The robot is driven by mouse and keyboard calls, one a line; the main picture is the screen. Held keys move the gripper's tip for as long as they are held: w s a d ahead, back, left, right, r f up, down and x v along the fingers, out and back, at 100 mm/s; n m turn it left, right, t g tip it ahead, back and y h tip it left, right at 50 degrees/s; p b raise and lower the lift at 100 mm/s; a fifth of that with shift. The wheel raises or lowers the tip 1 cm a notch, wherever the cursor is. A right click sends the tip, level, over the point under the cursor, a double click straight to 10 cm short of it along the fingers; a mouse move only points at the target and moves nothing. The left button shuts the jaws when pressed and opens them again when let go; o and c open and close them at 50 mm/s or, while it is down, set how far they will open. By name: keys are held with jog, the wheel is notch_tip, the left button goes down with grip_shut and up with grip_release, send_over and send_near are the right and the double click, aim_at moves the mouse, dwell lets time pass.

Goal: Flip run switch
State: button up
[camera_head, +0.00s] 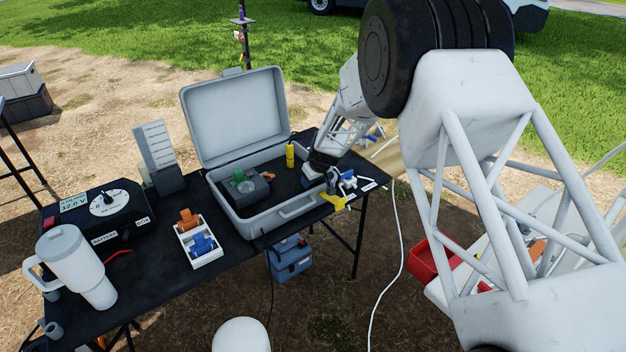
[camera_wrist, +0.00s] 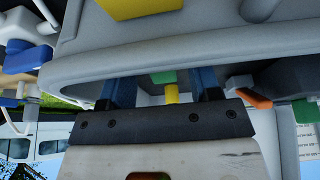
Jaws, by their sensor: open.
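No part is legibly labelled as the run switch. In the head view a dark grey unit (camera_head: 244,190) sits inside the open grey case (camera_head: 283,216). It has a green part (camera_head: 240,176) on top and a small red-orange part (camera_head: 267,176) at its right. In the wrist view an orange lever-like part (camera_wrist: 250,98) shows right of my gripper. My gripper (camera_wrist: 163,90) is open, its two blue fingers apart with no object clearly held. The case rim (camera_wrist: 200,48) crosses in front of the fingers and hides their tips. In the head view it is at the case's right side, partly hidden.
A yellow cylinder (camera_head: 290,155) stands in the case. A yellow object (camera_head: 334,200) is at its front right corner. A black box with a dial (camera_head: 104,203), a white tray (camera_head: 204,256) and a white mug (camera_head: 77,266) are left on the black table (camera_head: 160,289). The case lid (camera_head: 235,117) stands open behind.

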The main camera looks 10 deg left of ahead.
jog(key=shift+c, duration=0.3)
jog(key=c, duration=0.9)
jog(key=shift+o, duration=0.2)
jog(key=shift+w+a+r+g+h, duration=0.1)
jog(key=shift+a+g+h, duration=0.1)
jog(key=shift+g+h, duration=0.1)
jog(key=shift+w+r+g+h, duration=0.1)
jog(key=shift+g+h, duration=0.2)
jog(key=shift+w+a+r+g+h, duration=0.1)
jog(key=shift+a+g+h, duration=0.05)
jog(key=shift+g+h, duration=0.35)
jog(key=shift+w+a+r+g+h, duration=0.1)
jog(key=shift+g+h, duration=0.4)
jog(key=o, duration=0.9)
